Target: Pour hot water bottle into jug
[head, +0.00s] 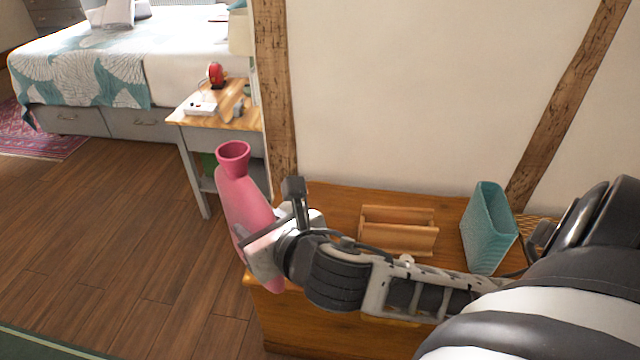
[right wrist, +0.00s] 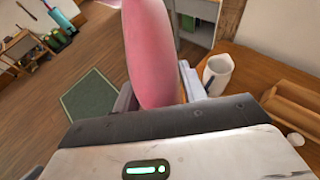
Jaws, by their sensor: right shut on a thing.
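The pink hot water bottle (head: 246,205) is held nearly upright, with its open neck at the top leaning slightly left. My right gripper (head: 266,250) is shut on its body, near the left end of the wooden cabinet top. In the right wrist view the bottle (right wrist: 151,50) rises between the fingers and its neck is out of frame. A white jug (right wrist: 218,72) stands on the wooden top, just right of the bottle in that view. In the head view I cannot make out the jug; the gripper covers that area. My left gripper is not in view.
On the cabinet top (head: 335,197) are a wooden rack (head: 398,232) and a teal holder (head: 488,228). A bedside table (head: 222,122) with a red item and a white box stands beyond the bottle. A wall with timber posts runs behind the cabinet. Open floor lies left.

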